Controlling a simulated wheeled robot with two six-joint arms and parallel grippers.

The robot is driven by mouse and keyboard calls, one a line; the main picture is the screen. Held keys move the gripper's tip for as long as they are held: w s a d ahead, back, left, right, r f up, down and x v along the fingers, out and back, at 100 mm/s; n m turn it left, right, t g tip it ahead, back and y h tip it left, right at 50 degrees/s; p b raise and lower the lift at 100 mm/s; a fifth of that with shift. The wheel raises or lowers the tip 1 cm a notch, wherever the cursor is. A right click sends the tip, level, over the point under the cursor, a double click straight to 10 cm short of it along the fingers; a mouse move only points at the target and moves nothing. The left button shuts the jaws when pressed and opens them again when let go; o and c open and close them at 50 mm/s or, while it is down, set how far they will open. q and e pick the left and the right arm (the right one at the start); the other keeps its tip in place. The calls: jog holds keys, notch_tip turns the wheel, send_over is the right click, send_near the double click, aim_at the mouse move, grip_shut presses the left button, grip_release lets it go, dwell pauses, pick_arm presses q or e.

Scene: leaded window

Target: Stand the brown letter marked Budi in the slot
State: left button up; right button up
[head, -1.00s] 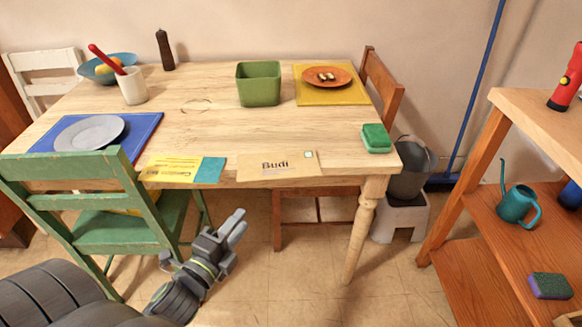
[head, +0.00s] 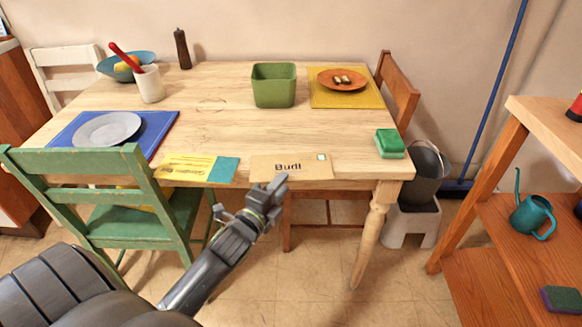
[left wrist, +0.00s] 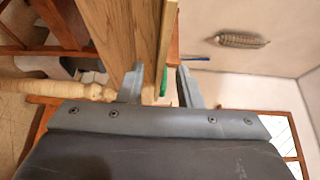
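The brown letter marked Budi (head: 300,168) lies flat along the front edge of the table (head: 220,110), text up, a stamp at its right end. My left gripper (head: 268,192) is just in front of the letter, its tips overlapping the letter's front edge in the head view. The left wrist view shows its two fingers (left wrist: 162,84) open and apart, with a thin tan edge, perhaps the letter's, ahead between them. Contact cannot be told. I cannot make out a slot. My right gripper is not in view.
A yellow and teal letter (head: 198,168) lies just left of the brown one. A green sponge (head: 390,144) is at the right corner, a green container (head: 273,85) farther back. A green chair (head: 90,200) stands at the front left, a wooden shelf (head: 500,220) at the right.

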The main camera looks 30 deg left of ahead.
aim_at(291, 167)
pick_arm(q)
jog(key=shift+w, duration=1.3)
jog(key=shift+c, duration=0.4)
grip_shut()
jog(key=shift+r, duration=0.15)
